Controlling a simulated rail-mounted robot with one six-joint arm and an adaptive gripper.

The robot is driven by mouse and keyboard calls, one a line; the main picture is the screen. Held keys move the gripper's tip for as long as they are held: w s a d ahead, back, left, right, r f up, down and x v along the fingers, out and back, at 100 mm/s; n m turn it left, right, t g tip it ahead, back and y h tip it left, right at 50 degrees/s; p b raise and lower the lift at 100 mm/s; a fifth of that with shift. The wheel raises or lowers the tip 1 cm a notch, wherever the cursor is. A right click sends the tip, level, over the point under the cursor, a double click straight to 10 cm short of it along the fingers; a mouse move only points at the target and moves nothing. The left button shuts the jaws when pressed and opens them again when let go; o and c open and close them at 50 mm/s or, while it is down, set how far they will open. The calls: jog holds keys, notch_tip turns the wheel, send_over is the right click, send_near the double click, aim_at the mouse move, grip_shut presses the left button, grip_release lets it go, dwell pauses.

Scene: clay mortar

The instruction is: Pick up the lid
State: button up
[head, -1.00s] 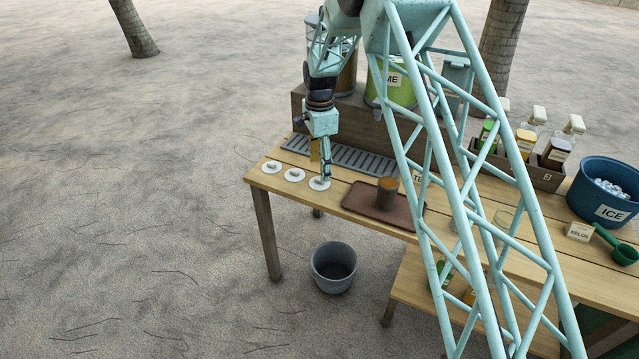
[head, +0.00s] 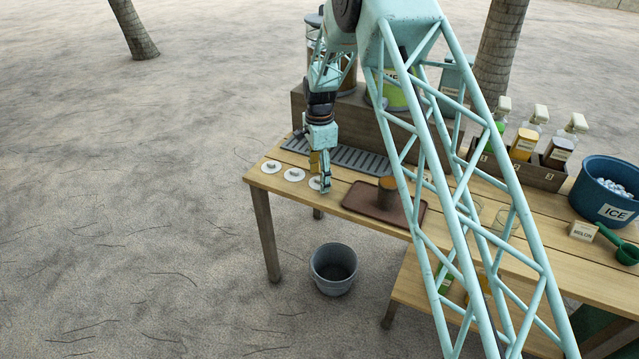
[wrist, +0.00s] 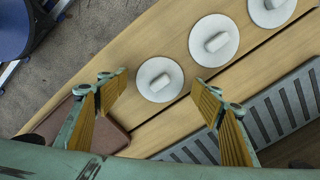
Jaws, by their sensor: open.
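Three round white lids with raised knobs lie in a row at the left end of the wooden table. The right-hand lid (head: 314,184) is partly hidden by my gripper (head: 324,187) in the head view. The middle lid (head: 294,174) and the left-hand lid (head: 272,167) lie clear of it. In the wrist view, my gripper (wrist: 160,90) is open and empty, with the nearest lid (wrist: 159,79) showing between its fingertips. The other lids show farther up and right. I cannot tell the exact height of the fingertips above the table.
A brown tray (head: 355,204) with a brown cup (head: 388,185) stands just right of my gripper. A grey slatted grate (head: 345,155) lies behind. A grey bucket (head: 333,283) stands on the ground in front. Bottles and an ice tub (head: 598,192) are far right.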

dwell(0.3)
jog(key=c, duration=0.7)
jog(key=shift+r, duration=0.15)
jog(key=shift+r+p, duration=0.65)
jog(key=shift+r, duration=0.95)
jog(key=s+d, duration=0.1)
jog(key=s, duration=0.4)
jog(key=s+d+r+p, duration=0.1)
jog(key=s+d, duration=0.1)
jog(key=s, duration=0.3)
jog(key=s+d+p, duration=0.1)
jog(key=s, duration=0.4)
jog(key=shift+s+d+r, duration=0.2)
jog(key=shift+r, duration=0.05)
jog(key=shift+w+d+r+m+p, duration=0.5)
jog(key=shift+w+d+r+p, duration=0.35)
jog(key=shift+d+r+p, duration=1.75)
jog(key=shift+w+d+r+m+p, duration=0.5)
jog(key=shift+w+d+r+p, duration=0.55)
jog(key=shift+d+r, duration=1.75)
jog(key=shift+w+d+r+m+p, duration=0.55)
jog(key=shift+d+r+p, duration=1.35)
jog(key=shift+d, duration=1.85)
